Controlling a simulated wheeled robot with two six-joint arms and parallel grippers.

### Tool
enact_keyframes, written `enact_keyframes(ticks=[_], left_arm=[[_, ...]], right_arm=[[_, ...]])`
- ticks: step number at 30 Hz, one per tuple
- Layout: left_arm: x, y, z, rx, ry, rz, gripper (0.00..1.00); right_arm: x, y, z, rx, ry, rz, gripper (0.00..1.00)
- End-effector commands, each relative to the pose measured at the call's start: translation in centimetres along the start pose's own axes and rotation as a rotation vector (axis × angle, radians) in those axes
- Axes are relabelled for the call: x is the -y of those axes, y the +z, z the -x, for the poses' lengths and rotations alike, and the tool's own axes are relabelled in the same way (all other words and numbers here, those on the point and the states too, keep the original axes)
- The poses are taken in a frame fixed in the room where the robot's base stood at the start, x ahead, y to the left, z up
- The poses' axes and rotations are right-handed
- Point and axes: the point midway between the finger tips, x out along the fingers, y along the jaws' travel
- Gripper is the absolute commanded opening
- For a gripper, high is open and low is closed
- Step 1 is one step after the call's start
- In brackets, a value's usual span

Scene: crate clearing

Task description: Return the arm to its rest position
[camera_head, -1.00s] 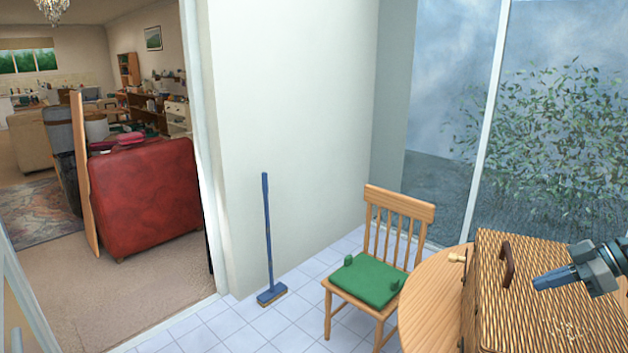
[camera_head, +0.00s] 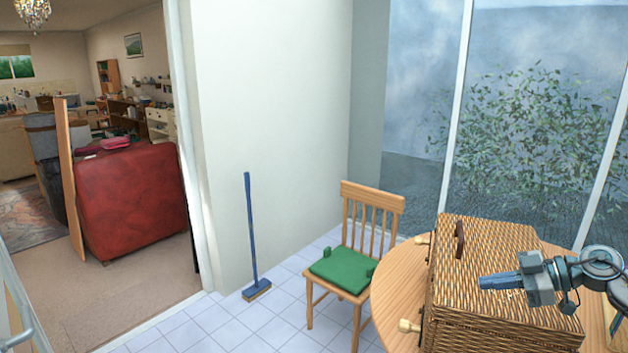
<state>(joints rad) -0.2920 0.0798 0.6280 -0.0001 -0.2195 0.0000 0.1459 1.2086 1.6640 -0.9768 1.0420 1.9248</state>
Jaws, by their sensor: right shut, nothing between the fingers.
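My right gripper (camera_head: 500,282) comes in from the right in the head view. Its blue fingers are shut with nothing between them and point left. It shows in front of the lid of a closed wicker basket (camera_head: 470,318), which stands on the round wooden table (camera_head: 391,285). Whether the fingers touch the basket I cannot tell. My left gripper is out of view.
A wooden chair with a green cushion (camera_head: 342,270) stands beside the table. A blue broom (camera_head: 251,235) leans against the white wall. A doorway at left opens on a room with a red sofa (camera_head: 135,200).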

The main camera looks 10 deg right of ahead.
Motion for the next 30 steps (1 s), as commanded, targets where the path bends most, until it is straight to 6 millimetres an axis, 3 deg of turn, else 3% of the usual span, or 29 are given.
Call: enact_keyframes(ticks=[8,12,16,23,26,30], left_arm=[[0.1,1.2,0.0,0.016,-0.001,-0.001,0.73],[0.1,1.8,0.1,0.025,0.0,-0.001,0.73],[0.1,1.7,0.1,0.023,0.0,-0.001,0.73],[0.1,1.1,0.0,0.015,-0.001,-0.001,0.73],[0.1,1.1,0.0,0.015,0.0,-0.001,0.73],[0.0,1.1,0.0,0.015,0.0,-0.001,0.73]], right_arm=[[1.8,-1.0,-5.6,-0.267,0.173,0.068,0.0],[3.0,-1.1,-8.1,-0.411,0.379,0.06,0.0],[4.1,0.2,-9.2,-0.458,0.618,0.0,0.0],[7.9,6.3,-9.8,-0.282,0.983,-0.21,0.0],[11.0,9.8,-10.0,-0.117,1.075,-0.324,0.0],[17.2,14.6,-10.3,0.17,1.103,-0.483,0.0]])
